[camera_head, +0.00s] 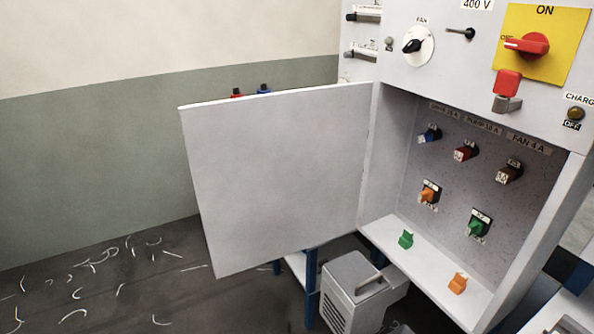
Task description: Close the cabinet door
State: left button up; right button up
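The cabinet door (280,175) is a plain light grey panel. It stands wide open, swung out to the left from its hinge side at the cabinet's left edge. The cabinet (582,190) is open at the front. Its speckled inner back wall shows several coloured switches and plugs, such as a blue one (429,135) and a red one (465,151). A loose green piece (406,239) and a loose orange piece (458,283) rest on the cabinet floor. Neither of my grippers is in view.
Above the opening, the panel carries a black fan knob (414,45) and a red switch on a yellow plate (550,20). A grey box with a handle (352,295) stands below the door. White scraps (100,258) litter the dark floor at left.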

aim_at(276, 176)
jog(key=i+j+z, duration=0.3)
jog(key=j+z, duration=0.15)
jog(key=j, duration=0.45)
jog(key=i+j+z, duration=0.15)
jog(key=j+z, duration=0.35)
jog(key=j, duration=0.5)
jog(key=j+z, duration=0.45)
jog(key=j, duration=0.55)
jog(key=i+j+z, duration=0.2)
jog(key=j, duration=0.15)
jog(key=j+z, duration=0.2)
jog(key=i+j+z, duration=0.2)
jog(key=j, duration=0.3)
jog(key=j+z, duration=0.6)
jog(key=j, duration=0.3)
jog(key=k+l, duration=0.2)
